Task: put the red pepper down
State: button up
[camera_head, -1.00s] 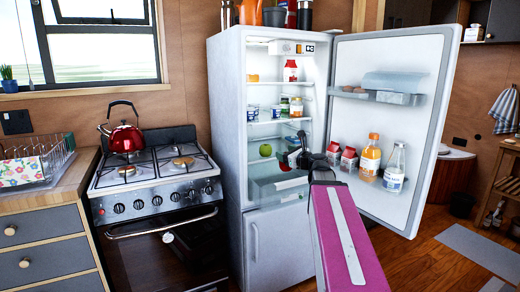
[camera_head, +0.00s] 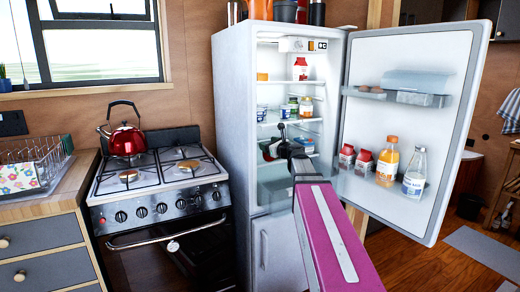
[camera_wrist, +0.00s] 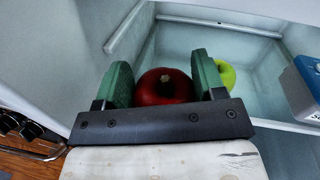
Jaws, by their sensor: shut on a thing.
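The red pepper (camera_wrist: 163,90) is round and dark red with a short pale stem, and sits between the two green fingers of my gripper (camera_wrist: 162,72). My gripper is shut on it. In the head view my gripper (camera_head: 277,149) is at the open front of the white fridge, around the height of the lower shelves, and the pepper there is small and mostly hidden. In the wrist view a pale fridge surface (camera_wrist: 200,45) lies beyond the pepper; I cannot tell the gap between them.
A green apple (camera_wrist: 227,74) lies just right of my right finger. A blue container (camera_wrist: 308,75) is at the right. The fridge door (camera_head: 400,120) stands open at the right, with bottles (camera_head: 387,160) in its rack. A stove (camera_head: 160,195) stands left of the fridge.

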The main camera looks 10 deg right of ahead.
jog(key=shift+w+a+f, duration=0.55)
jog(key=shift+w+f, duration=0.05)
jog(key=shift+w, duration=0.4)
jog(key=shift+w+a+f, duration=0.55)
jog(key=shift+w+a, duration=0.05)
jog(key=shift+w, duration=0.45)
jog(key=shift+w+a+f, duration=0.55)
jog(key=shift+w+f, duration=0.05)
jog(key=shift+w, duration=0.4)
jog(key=o, duration=1.2)
jog(key=v, duration=1.2)
